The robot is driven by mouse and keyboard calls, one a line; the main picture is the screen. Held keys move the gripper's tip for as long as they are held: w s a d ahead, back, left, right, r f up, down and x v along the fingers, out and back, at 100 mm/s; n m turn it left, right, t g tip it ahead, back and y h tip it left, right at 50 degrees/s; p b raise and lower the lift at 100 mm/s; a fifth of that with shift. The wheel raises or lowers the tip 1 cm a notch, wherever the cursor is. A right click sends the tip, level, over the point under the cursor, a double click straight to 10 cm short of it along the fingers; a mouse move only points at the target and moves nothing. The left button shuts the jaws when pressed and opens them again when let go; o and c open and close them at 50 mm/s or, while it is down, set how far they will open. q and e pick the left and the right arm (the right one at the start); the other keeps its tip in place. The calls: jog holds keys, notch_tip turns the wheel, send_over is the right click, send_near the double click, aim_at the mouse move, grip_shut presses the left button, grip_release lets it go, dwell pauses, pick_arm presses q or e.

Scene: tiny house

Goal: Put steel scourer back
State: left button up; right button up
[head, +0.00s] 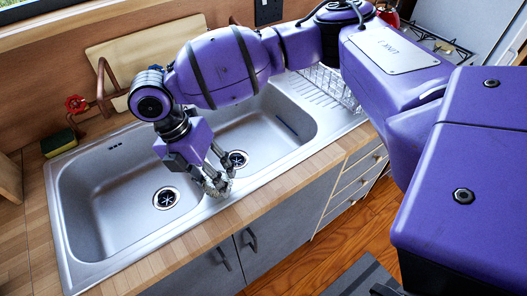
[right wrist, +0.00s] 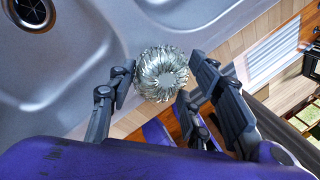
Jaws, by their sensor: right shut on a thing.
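The steel scourer (right wrist: 162,73) is a round ball of shiny curled metal, seen in the right wrist view between my right gripper's fingers. My right gripper (head: 215,183) is shut on it, above the front rim of the double sink (head: 105,262) near the divider between the basins. In the head view the scourer (head: 217,188) is small and partly hidden by the fingers. My left gripper is not in view.
A yellow and green sponge (head: 58,142) lies behind the sink's left corner, near a red-handled tap (head: 76,104). A wooden board (head: 115,62) leans on the back wall. A wire rack (head: 330,84) stands on the drainer. Both basins look empty.

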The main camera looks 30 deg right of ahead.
jog(key=shift+x, duration=0.9)
jog(key=o, duration=1)
jog(key=shift+a, duration=0.2)
jog(key=shift+f, duration=0.25)
jog(key=v, duration=0.8)
jog(key=shift+w+d+b, duration=0.1)
jog(key=shift+w+b, duration=0.15)
jog(key=shift+b, duration=0.15)
